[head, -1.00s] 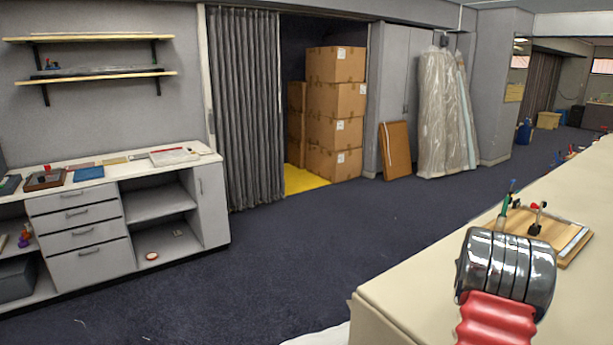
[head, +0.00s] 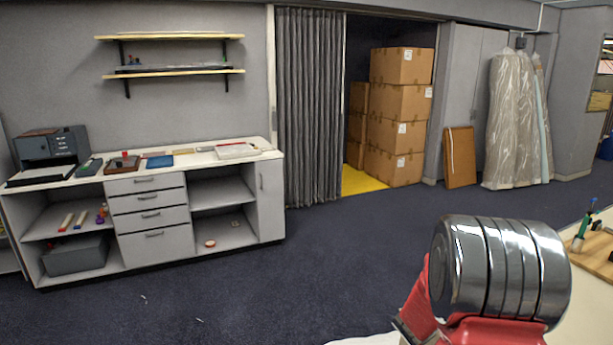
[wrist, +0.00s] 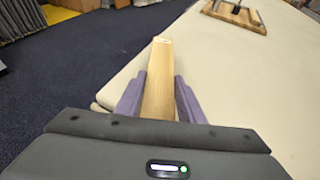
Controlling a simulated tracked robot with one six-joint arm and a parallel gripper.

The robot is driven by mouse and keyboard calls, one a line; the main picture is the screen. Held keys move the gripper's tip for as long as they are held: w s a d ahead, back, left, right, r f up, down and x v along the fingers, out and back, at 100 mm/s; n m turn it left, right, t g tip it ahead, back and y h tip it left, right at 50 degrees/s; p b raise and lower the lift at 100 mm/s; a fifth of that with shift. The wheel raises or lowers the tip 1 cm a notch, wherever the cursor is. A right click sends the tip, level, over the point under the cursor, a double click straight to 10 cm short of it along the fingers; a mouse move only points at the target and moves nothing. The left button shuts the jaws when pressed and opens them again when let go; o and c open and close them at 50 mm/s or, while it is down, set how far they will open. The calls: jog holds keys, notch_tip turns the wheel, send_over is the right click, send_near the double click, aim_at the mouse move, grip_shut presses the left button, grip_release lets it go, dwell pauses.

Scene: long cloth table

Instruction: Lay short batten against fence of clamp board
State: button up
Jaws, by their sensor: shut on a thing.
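My gripper (wrist: 159,82) is shut on the short batten (wrist: 160,60), a pale wooden strip. The batten sticks out forward between the two purple fingers, and its near end is hidden by the gripper body. It is seen over the table's left edge; its height above the cloth is hard to tell. The clamp board (head: 598,252) is cut off at the right edge of the head view, with a green-handled tool standing on it. A wooden board at the top of the wrist view (wrist: 232,17) appears to be the same one, ahead and right of the batten, apart from it.
The long cream cloth table (wrist: 235,90) is bare between the batten and the board. Dark carpet (head: 330,260) lies open to the left. A white cabinet (head: 215,205) with drawers, a grey curtain (head: 308,110) and stacked cartons (head: 400,105) stand farther off.

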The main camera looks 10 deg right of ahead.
jog(key=w+a+r+n+t+y, duration=0.1)
jog(key=a+n+t+y, duration=0.2)
jog(key=a, duration=1.7)
jog(key=w+a+r+n+t+y, duration=0.2)
jog(key=a+n+t+y, duration=0.1)
jog(key=a, duration=1.7)
jog(key=n+y, duration=0.1)
jog(key=n, duration=0.1)
jog(key=shift+w+a+n+y, duration=0.2)
jog(key=shift+w+n+y, duration=0.1)
jog(key=shift+y, duration=0.1)
notch_tip(320, 180, down, 6)
jog(key=s, duration=0.1)
jog(key=shift+s, duration=0.3)
jog(key=shift+r, duration=0.15)
